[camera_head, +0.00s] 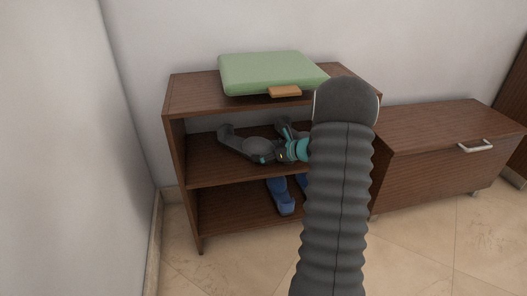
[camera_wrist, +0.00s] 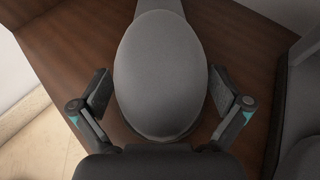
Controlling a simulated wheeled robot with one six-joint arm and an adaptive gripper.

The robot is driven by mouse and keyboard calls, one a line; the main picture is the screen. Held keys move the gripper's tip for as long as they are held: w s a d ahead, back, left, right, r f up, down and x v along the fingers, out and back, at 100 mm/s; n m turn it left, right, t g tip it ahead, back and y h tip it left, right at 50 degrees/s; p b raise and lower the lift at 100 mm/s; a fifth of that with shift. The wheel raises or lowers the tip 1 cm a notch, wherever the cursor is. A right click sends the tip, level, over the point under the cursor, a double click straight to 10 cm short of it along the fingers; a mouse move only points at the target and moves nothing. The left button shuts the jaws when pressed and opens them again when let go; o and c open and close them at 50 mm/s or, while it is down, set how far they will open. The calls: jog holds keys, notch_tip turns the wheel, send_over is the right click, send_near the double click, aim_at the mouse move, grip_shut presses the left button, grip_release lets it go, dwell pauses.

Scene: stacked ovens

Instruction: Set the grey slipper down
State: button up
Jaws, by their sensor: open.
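The grey slipper lies on a brown wooden shelf surface. Its rounded end (camera_wrist: 160,70) fills the middle of the wrist view, and its narrower part runs off the top edge. My gripper (camera_wrist: 161,90) is open, with one finger on each side of this rounded end. A narrow gap shows between the left finger and the slipper; the right finger is very close to it, and contact there is unclear. In the head view my gripper reaches into the middle level of the shelf unit (camera_head: 183,135). There, dark grey shapes overlap, so slipper and gripper are hard to separate.
A second grey object (camera_wrist: 300,120) is cut off at the wrist view's right edge. Blue footwear (camera_head: 282,195) stands on the bottom shelf. A green cushion (camera_head: 268,70) and a small orange-brown item (camera_head: 285,91) are on top. A low cabinet (camera_head: 440,150) stands to the right.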

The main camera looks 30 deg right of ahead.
jog(key=p+v, duration=0.1)
jog(key=v, duration=1)
jog(key=shift+s+d+r, duration=0.1)
jog(key=shift+s+d, duration=0.1)
jog(key=shift+s, duration=0.1)
jog(key=s+a+r+n+g, duration=0.25)
jog(key=a+n, duration=0.25)
jog(key=a, duration=0.3)
jog(key=s+a+r+n+g, duration=0.2)
jog(key=s+a+r+n, duration=0.25)
jog(key=a, duration=0.35)
jog(key=s+a+r+n+g, duration=0.2)
jog(key=s+a+n, duration=0.1)
jog(key=a+n, duration=0.3)
jog(key=s+a+r+n+h, duration=0.1)
jog(key=s+a+n+h, duration=0.2)
jog(key=s+n, duration=0.4)
jog(key=s+a+r+n+h, duration=0.2)
jog(key=s+n, duration=0.5)
jog(key=s, duration=0.4)
jog(key=shift+a+r+n+h, duration=0.35)
jog(key=shift+a+h, duration=0.35)
jog(key=shift+a, duration=0.25)
jog(key=shift+c, duration=0.2)
